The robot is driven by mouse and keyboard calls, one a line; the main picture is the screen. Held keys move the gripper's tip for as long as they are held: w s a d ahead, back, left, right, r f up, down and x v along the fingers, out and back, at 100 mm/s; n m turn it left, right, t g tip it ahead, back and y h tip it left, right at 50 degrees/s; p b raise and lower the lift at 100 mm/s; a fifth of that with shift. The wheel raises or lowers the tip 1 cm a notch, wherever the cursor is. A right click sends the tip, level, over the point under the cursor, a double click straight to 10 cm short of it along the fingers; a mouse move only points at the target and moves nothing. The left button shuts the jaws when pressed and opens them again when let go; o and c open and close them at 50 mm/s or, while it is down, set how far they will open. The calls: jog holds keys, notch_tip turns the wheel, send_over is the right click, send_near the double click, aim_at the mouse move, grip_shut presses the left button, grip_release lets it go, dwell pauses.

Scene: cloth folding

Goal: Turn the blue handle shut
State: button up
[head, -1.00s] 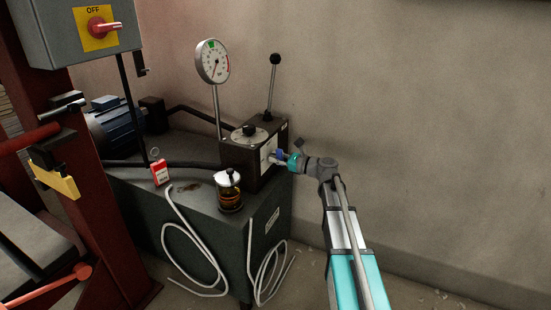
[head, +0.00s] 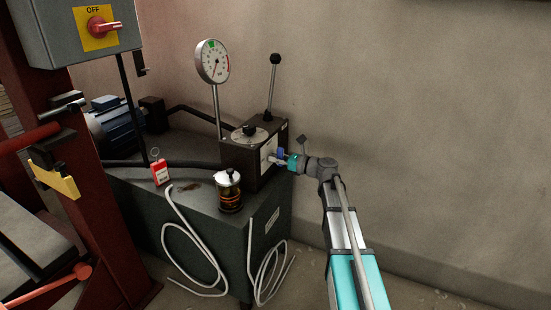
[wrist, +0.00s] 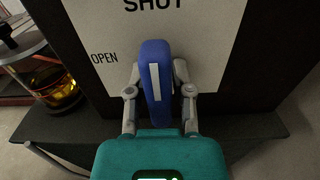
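The blue handle (wrist: 155,85) stands nearly upright in the wrist view, with a white stripe along it. It is in front of a white plate (wrist: 215,40) on the dark valve block. The plate reads SHUT above the handle and OPEN to its left; the stripe points up towards SHUT. My gripper (wrist: 157,75) has one finger on each side of the handle, closed against it as far as I can see. In the head view my gripper (head: 289,159) reaches in from the right, and the blue handle (head: 281,153) shows only as a small patch.
The dark valve block (head: 264,152) stands on a green tank (head: 240,228). A gauge (head: 212,62), a black-knobbed lever (head: 273,80), a glass filler jar (head: 229,190) and a red tag (head: 160,173) are nearby. White hoses hang in front. The wall is behind; the right side is clear.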

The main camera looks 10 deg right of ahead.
jog(key=shift+o, duration=1.2)
jog(key=shift+s+d, duration=0.1)
jog(key=shift+d, duration=0.05)
jog(key=v, duration=1.1)
jog(key=shift+s+d, duration=0.2)
jog(key=shift+d, duration=0.05)
